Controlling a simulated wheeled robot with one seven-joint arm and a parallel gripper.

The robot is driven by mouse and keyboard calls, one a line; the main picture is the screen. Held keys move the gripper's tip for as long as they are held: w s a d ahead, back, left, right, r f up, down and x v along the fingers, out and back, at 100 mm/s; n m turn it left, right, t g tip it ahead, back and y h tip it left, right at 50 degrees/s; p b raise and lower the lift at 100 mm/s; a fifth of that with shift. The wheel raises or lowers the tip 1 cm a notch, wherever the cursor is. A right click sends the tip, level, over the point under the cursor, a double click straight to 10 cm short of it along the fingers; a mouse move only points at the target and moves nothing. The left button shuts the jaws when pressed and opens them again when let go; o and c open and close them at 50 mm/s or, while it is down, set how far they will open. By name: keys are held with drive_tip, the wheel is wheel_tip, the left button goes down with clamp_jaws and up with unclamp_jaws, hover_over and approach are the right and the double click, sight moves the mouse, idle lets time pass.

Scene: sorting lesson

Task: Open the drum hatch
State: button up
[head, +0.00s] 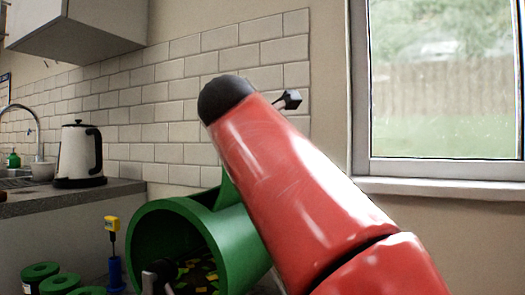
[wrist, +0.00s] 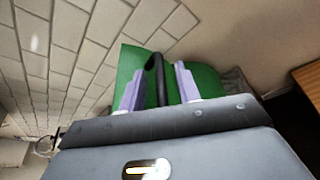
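The green drum (head: 146,226) lies on its side in the head view, with its round open end facing the front left. A green upright piece (head: 226,192) shows on top of it, partly hidden by my red arm. In the wrist view a green panel (wrist: 205,76), which looks like the hatch, carries a black handle (wrist: 155,72). My gripper (wrist: 159,70) is open, its two pale lilac fingers on either side of the handle with gaps showing. Depth between fingers and handle is hard to tell. In the head view my gripper cannot be made out.
Several yellow, green and dark pieces (head: 197,272) lie inside the drum. A yellow-and-blue tool (head: 113,250) and green-topped round containers (head: 40,272) stand at its left. A kettle (head: 78,154) stands on the counter. A tiled wall and window (head: 445,80) are behind.

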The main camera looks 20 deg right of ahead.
drive_tip(key=v, duration=0.8)
drive_tip(key=shift+p, duration=0.3)
drive_tip(key=shift+f, duration=0.1)
